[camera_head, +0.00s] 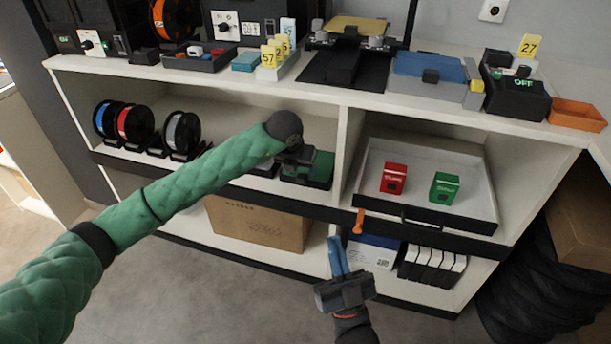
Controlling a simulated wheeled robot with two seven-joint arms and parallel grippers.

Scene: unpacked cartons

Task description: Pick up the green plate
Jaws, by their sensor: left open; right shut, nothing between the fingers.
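A green plate (320,168) sits on the middle shelf, left of the divider, on or in a dark base. Its left part is hidden behind my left gripper. My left gripper (298,168) is at the end of the green-sleeved arm, at the plate's left side, pointing into the shelf. It is open; its fingers are mostly hidden, and I cannot tell whether they touch the plate. My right gripper (337,252), with blue fingers, is lower, in front of the bottom shelf. It is shut and empty, apart from the plate.
Filament spools (135,123) stand left on the same shelf. A white tray (412,208) with a red box (394,178) and a green box (444,188) is right of the divider. A cardboard carton (255,222) is below. The white countertop (270,79) overhangs the shelf.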

